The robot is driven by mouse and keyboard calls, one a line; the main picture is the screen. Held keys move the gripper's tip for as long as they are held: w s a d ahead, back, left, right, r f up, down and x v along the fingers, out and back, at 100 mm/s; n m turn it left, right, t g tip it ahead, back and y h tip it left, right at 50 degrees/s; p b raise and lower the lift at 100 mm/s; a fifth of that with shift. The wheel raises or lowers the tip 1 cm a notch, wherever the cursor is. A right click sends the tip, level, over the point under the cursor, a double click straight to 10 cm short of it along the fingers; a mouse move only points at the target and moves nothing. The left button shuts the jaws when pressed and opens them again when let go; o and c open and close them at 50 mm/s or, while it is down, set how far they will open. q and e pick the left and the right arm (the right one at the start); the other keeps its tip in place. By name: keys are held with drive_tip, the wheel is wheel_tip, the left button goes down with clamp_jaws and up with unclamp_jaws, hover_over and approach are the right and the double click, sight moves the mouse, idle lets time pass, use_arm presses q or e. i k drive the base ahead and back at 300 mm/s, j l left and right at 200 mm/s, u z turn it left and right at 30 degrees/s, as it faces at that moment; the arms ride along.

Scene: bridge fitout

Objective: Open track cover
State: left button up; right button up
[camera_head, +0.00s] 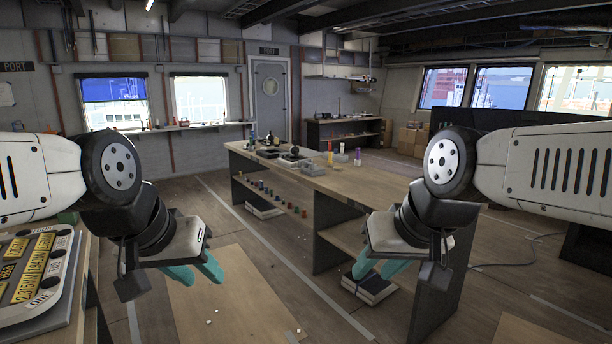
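I cannot make out for certain which thing is the track cover. A pale flat wooden panel (235,300) lies on the floor in front of me, below my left gripper. My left gripper (196,274) hangs over the floor at centre left, its two teal fingers apart with nothing seen between them. My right gripper (375,270) is in front of the long workbench, its teal fingers also apart and seemingly empty. Neither gripper is seen touching anything.
A long wooden workbench (350,182) with small items on top and on its shelf runs across the middle. A dark book-like stack (369,288) lies by its near end. A panel with yellow labels (36,270) stands at left. The floor between is mostly open.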

sight(312, 167)
drive_tip(key=i+z, duration=0.2)
drive_tip(key=i, duration=1.35)
drive_tip(key=i+u, duration=0.1)
drive_tip(key=i, duration=0.45)
drive_tip(key=i+l+u, duration=0.15)
drive_tip(key=i, duration=0.4)
drive_tip(key=i+l+u, duration=0.1)
drive_tip(key=i, duration=0.45)
drive_tip(key=i+l+u, duration=0.1)
drive_tip(key=i, duration=0.45)
drive_tip(key=i+l+u, duration=0.55)
drive_tip(key=i, duration=0.15)
